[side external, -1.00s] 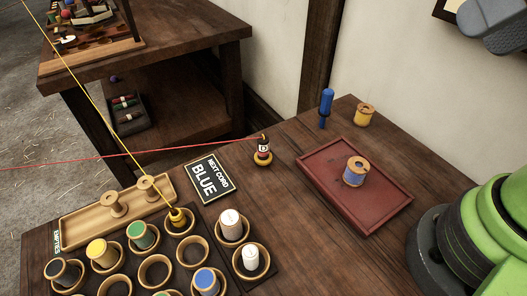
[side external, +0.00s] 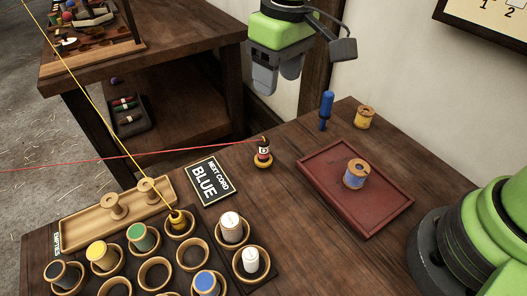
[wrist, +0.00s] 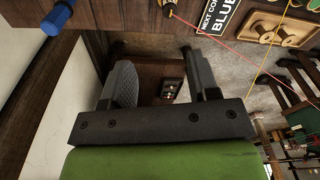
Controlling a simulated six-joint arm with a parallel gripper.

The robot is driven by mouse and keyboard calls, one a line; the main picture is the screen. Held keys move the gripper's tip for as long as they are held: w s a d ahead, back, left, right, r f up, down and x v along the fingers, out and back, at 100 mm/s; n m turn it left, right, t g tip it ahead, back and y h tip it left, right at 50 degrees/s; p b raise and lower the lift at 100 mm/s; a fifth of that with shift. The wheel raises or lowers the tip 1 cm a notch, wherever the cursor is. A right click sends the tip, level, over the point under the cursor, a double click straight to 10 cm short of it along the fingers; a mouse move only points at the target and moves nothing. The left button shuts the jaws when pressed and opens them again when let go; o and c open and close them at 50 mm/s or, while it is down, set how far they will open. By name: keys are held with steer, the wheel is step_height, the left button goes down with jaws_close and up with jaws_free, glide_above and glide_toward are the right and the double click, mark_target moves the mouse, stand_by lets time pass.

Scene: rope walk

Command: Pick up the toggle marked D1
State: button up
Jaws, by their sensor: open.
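My gripper (side external: 278,76) is open and empty, in the air beyond the back edge of the near table; its two fingers also show in the wrist view (wrist: 162,75). No marking D1 is readable. A dark tray (side external: 131,125) with several small red, green and dark pieces sits on the far table's lower shelf. A small dark tray (wrist: 170,90) shows between my fingers in the wrist view. A banded red and black piece (side external: 263,152) with a small pale label stands in a wooden ring at the red cord's end; I cannot read its label surely.
A red and a yellow cord cross the space on the left. A blue peg (side external: 326,110), a wooden spool (side external: 364,117), a red tray (side external: 382,212) with a blue spool, a sign "NEXT CORD BLUE" (side external: 210,181) and a spool rack (side external: 118,286) occupy the near table.

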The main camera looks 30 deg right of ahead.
steer(key=n, duration=0.1)
glide_above(263, 141)
steer(key=shift+g+h, duration=0.3)
steer(key=shift+g, duration=0.1)
step_height(263, 141, down, 9)
steer(key=shift+w+d+r, duration=0.1)
steer(key=shift+w+d, duration=0.05)
steer(key=shift+f, duration=3.2)
steer(key=c, duration=1)
